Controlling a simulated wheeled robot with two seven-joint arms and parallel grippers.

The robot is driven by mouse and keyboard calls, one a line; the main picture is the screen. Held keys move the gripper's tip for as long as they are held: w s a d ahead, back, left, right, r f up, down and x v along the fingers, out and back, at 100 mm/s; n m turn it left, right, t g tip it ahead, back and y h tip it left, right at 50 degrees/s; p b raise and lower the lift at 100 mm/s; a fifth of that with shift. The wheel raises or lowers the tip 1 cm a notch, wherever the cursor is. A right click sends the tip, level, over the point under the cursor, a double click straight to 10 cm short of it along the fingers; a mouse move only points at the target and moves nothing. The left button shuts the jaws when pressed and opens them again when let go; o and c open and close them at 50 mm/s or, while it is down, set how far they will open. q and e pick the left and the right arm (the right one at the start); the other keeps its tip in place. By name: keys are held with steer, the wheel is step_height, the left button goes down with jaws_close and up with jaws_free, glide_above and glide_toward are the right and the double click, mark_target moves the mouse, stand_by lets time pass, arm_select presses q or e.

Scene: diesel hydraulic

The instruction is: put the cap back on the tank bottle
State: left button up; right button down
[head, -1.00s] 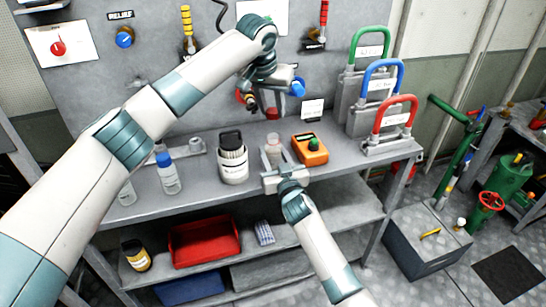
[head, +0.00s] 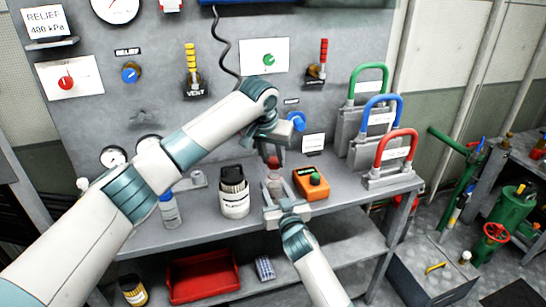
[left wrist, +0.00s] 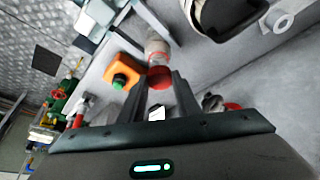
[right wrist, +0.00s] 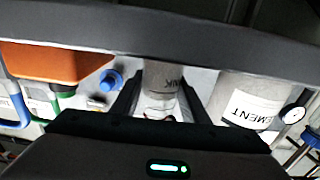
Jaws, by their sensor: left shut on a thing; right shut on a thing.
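A clear-grey tank bottle (head: 275,184) stands upright near the front edge of the bench. My right gripper (head: 279,207) is shut around its body; the right wrist view shows the bottle (right wrist: 163,92) between the fingers, its label partly readable. My left gripper (head: 273,149) is shut on a red cap (head: 273,162), just above the bottle's top. In the left wrist view the red cap (left wrist: 159,77) is between the fingertips with the bottle (left wrist: 155,46) right beyond it. I cannot tell whether cap and neck touch.
An orange box with a green button (head: 311,184) stands close right of the bottle. A white labelled container with a black top (head: 233,192) stands to the left. Padlock-shaped blocks with coloured handles (head: 388,158) stand at the right. A blue-capped bottle (head: 169,208) is partly behind my left arm.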

mark_target(269, 161)
arm_select(q)
steer(key=shift+f, duration=0.1)
steer(key=shift+f, duration=0.8)
steer(key=shift+f, duration=0.55)
stand_by(0.7)
steer(key=m+h, duration=0.1)
steer(key=m, duration=0.2)
steer(key=m+g, duration=0.1)
steer(key=m, duration=0.1)
steer(key=shift+w+a+m+h, duration=0.15)
steer(key=shift+a+m+h, duration=0.05)
steer(key=shift+m+h, duration=0.2)
steer(key=m, duration=0.1)
steer(key=m+g, duration=0.1)
steer(key=m, duration=0.1)
steer(key=m+g, duration=0.1)
steer(key=m, duration=0.1)
steer(key=shift+w+a+h, duration=0.15)
steer(key=shift+w+h, duration=0.2)
steer(key=shift+h, duration=0.05)
steer(key=shift+m+g, duration=0.4)
steer(key=shift+m, duration=0.7)
steer(key=o, duration=1)
